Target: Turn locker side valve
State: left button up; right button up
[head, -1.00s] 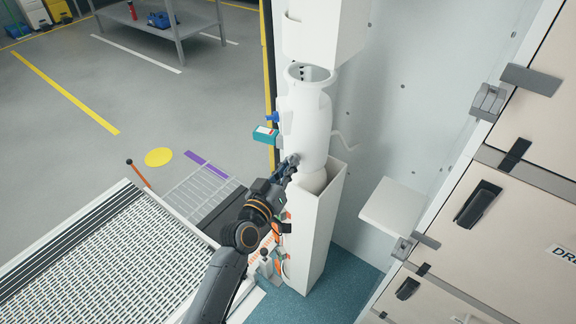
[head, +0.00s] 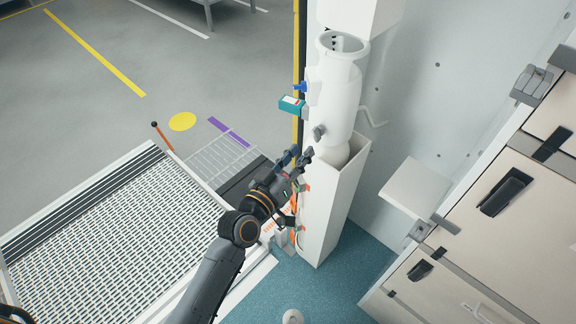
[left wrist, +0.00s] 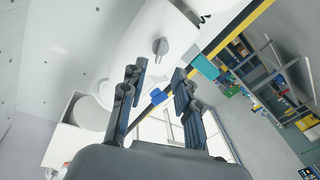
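A small grey valve knob (head: 319,132) sticks out from the lower side of a white cylinder (head: 336,95) in the head view. In the left wrist view the same knob (left wrist: 160,46) is ahead of the fingers and between their lines. My left gripper (head: 295,157) is below and slightly left of the knob, apart from it. Its two fingers (left wrist: 159,73) are spread with nothing between them. A blue knob (head: 300,87) and a teal box (head: 291,104) are on the cylinder's left side. My right gripper is not in view.
The cylinder stands in a white open-topped holder (head: 326,215) by the wall. A white wall shelf (head: 415,190) and beige lockers (head: 500,200) are to the right. A ramp (head: 110,235) with an orange-handled lever (head: 163,137) lies left.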

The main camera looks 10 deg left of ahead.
pick_arm(q)
jog(key=v, duration=0.5)
dwell(0.8)
jog(key=s+a+f+g+y, duration=0.1)
jog(key=a+f+g+y, duration=0.1)
jog(key=f, duration=0.9)
jog(key=s+a+f+g+y, duration=0.1)
jog(key=s+a+f+g, duration=0.1)
jog(key=f, duration=0.8)
jog(key=s+a+f+g+y, duration=0.1)
jog(key=s+a+f+g, duration=0.1)
jog(key=s+f, duration=0.45)
jog(key=s+a+f+g+y, duration=0.1)
jog(key=s+a+f+g, duration=0.15)
jog(key=f, duration=0.75)
jog(key=s+a+f+g+y, duration=0.1)
jog(key=s+f, duration=0.4)
jog(key=s, duration=0.5)
jog(key=s+a+f+m+g+y, duration=0.1)
jog(key=s+a+f+g, duration=0.2)
jog(key=s, duration=0.7)
jog(key=s+a+f+g, duration=0.2)
jog(key=s+a+f, duration=0.3)
jog(key=s, duration=0.5)
notch_tip(320, 180, down, 3)
jog(key=shift+a+r+m+g+y+p, duration=0.1)
jog(key=shift+a+m+g+y+p, duration=0.05)
jog(key=shift+m+g+y+p, duration=0.2)
